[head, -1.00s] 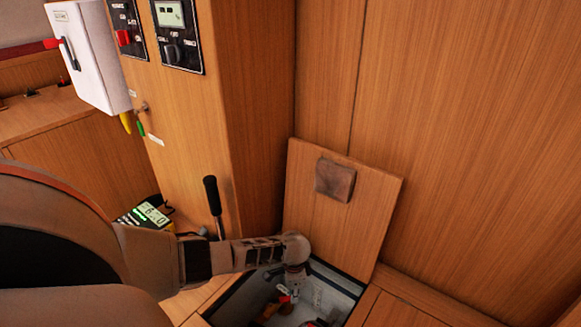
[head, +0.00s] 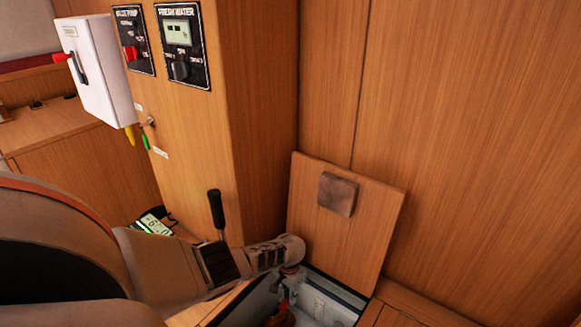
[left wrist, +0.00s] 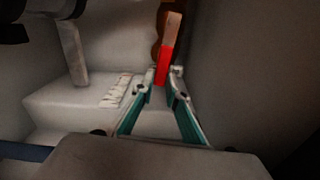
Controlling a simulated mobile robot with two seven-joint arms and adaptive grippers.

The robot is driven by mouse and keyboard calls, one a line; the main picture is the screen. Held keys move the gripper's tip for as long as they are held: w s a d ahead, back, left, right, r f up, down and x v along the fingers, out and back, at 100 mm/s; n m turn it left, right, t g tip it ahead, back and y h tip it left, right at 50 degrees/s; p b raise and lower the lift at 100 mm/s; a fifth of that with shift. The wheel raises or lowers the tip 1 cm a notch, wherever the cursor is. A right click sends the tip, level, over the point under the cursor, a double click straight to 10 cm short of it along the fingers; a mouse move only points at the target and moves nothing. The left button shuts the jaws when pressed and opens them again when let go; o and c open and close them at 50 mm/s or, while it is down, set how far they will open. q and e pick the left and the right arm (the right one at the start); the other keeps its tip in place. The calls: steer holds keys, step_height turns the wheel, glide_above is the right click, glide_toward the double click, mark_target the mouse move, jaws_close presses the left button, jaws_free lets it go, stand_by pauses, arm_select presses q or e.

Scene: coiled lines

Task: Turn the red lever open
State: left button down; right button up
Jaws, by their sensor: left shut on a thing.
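The red lever (left wrist: 164,64) shows in the left wrist view as a red grip on a bronze-coloured arm, standing upright in a pale compartment. My left gripper (left wrist: 161,82) has its teal-sided fingers on either side of the red end and is shut on it. In the head view my left gripper (head: 285,297) reaches down into the open floor hatch, where the wrist and hatch edge hide most of the lever. My right gripper is in neither view.
The wooden hatch lid (head: 340,235) leans against the wall behind the opening. A black-handled lever (head: 216,210) stands beside my left arm. A white box (head: 100,75) with a red-tipped handle and panels (head: 183,45) are at upper left. Pale compartment walls closely surround the gripper.

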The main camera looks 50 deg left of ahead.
arm_select(q)
steer(key=shift+s+f, duration=0.1)
steer(key=shift+f, duration=0.05)
steer(key=c, duration=2)
jaws_free()
steer(key=shift+r, duration=0.75)
step_height(320, 180, up, 11)
steer(key=shift+f, duration=0.15)
steer(key=shift+c, duration=0.4)
